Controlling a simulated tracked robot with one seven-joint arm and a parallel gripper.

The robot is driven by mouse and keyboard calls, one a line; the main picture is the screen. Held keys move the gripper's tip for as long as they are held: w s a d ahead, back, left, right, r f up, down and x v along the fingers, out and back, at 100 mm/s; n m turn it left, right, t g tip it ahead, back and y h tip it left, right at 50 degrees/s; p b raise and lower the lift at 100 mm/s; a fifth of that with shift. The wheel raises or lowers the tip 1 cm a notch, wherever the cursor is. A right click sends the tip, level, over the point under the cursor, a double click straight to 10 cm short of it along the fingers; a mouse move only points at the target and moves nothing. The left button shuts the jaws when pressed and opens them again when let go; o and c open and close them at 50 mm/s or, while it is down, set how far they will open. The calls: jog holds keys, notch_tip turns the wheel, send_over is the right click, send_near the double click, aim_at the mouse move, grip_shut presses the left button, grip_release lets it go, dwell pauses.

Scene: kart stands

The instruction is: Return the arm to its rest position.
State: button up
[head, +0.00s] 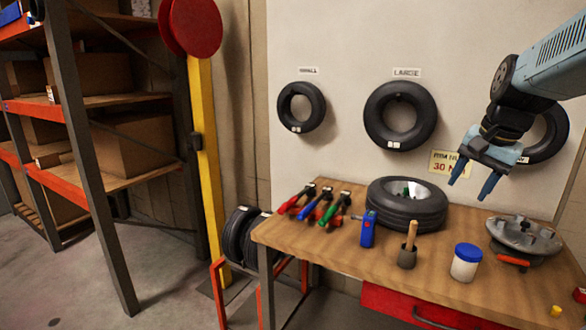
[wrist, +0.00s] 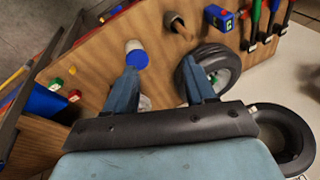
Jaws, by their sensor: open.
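My gripper (head: 474,180) hangs from the blue-grey arm at the right of the head view, above the back of the workbench (head: 325,252). Its two blue fingers are apart with nothing between them. In the wrist view the open fingers (wrist: 160,84) point at the bench, with the white jar with blue lid (wrist: 137,58) and the wheel (wrist: 222,66) beyond them. In the head view the wheel (head: 408,206) lies flat on the bench, left of and below my gripper. The arm covers part of a tyre on the wall.
Tyres (head: 400,115) hang on the wall. A yellow post (head: 207,170) and shelves (head: 75,105) stand left.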

jog(key=s+a+f+n+t, duration=0.1)
jog(key=s+a+f+n, duration=0.1)
jog(key=s+a+n, duration=0.6)
jog(key=s+a, duration=0.2)
jog(key=a, duration=0.3)
jog(key=shift+a+f+n+t+h, duration=0.2)
jog(key=shift+a+n+t+h, duration=0.1)
jog(key=shift+a+t, duration=0.1)
jog(key=shift+s+a+f+n, duration=0.2)
jog(key=shift+s+a+n, duration=0.1)
jog(key=shift+s+a, duration=0.05)
